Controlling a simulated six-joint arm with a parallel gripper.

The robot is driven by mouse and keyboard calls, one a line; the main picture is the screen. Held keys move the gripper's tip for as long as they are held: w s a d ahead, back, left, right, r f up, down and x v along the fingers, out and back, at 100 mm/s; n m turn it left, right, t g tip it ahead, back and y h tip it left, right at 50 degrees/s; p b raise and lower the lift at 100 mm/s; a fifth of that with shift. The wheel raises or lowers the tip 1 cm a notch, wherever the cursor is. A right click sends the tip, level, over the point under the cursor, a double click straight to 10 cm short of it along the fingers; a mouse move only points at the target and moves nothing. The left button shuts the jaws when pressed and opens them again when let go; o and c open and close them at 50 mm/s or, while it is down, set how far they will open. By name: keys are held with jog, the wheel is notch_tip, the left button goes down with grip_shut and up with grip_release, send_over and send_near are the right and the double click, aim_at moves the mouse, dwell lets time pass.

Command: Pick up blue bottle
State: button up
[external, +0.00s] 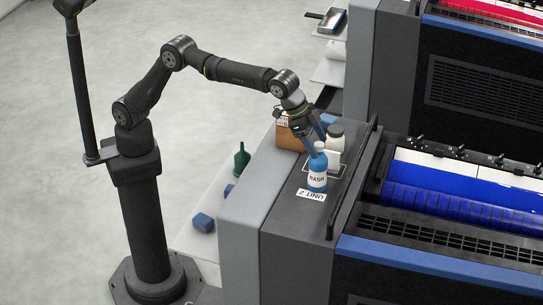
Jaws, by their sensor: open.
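The blue bottle (317,179) stands upright on top of the grey press unit, with a white label reading WASH and a pale cap. My gripper (314,143) is just above and behind the bottle's top, with its blue-tinted fingers pointing down. The fingers are apart. I cannot tell whether they reach around the bottle's neck, and nothing is seen held.
A UNIT 2 label (311,195) lies in front. A dark rail (352,180) runs along the right.

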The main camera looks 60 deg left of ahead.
aim_at(323, 152)
jog(key=x, duration=0.4)
jog(key=shift+f, duration=0.45)
jog(key=shift+r, duration=0.1)
grip_shut()
